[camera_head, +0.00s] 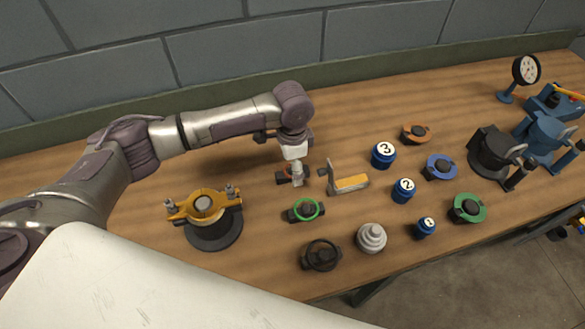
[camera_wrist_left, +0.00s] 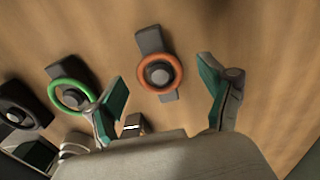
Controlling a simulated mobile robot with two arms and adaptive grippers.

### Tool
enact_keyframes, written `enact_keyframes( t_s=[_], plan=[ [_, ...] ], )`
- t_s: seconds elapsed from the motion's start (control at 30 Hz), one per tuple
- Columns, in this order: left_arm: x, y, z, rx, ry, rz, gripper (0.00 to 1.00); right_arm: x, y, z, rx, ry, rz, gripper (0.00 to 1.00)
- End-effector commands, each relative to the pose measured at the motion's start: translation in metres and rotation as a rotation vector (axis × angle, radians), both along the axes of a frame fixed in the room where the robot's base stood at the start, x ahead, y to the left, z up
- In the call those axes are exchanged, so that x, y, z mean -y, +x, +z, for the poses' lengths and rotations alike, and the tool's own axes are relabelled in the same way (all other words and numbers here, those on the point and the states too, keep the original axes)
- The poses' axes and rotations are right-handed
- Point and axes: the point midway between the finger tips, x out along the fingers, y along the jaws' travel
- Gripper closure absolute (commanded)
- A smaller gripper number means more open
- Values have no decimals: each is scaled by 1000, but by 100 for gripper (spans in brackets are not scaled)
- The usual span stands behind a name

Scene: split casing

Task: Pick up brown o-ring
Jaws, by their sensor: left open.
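The brown o-ring (camera_wrist_left: 146,82) shows orange-brown in the left wrist view. It sits around a grey round knob on a dark holder (camera_wrist_left: 149,40) that lies on the table. My left gripper (camera_wrist_left: 163,77) is open, with one green-padded finger on each side of the ring in the picture and nothing between them. In the head view my left gripper (camera_head: 297,181) points down over the holder, and the arm hides most of the ring there. Whether the fingers are at the ring's height I cannot tell. My right gripper is not in view.
A green ring (camera_head: 306,210) on its holder and a black ring (camera_head: 321,255) stand nearer the front. An L-shaped block (camera_head: 347,182) is close on the gripper's right. Blue numbered weights (camera_head: 384,154) lie further right. An orange-topped fixture (camera_head: 204,206) stands to the left.

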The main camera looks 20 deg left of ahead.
Motion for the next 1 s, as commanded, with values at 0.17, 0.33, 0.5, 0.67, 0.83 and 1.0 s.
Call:
enact_keyframes(
  t_s=[0.17,0.33,0.5,0.67,0.83,1.0],
  plan=[
    [0,0,0,1,-1,0,20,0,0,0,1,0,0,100],
    [0,0,0,1,-1,0,48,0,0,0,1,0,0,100],
    [0,0,0,1,-1,0,61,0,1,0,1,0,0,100],
    [0,0,0,1,-1,-1,61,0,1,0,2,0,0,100],
    [1,1,1,3,-2,-1,61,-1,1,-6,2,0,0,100],
    [1,1,27,4,-3,-1,61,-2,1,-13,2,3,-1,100]
  ],
)
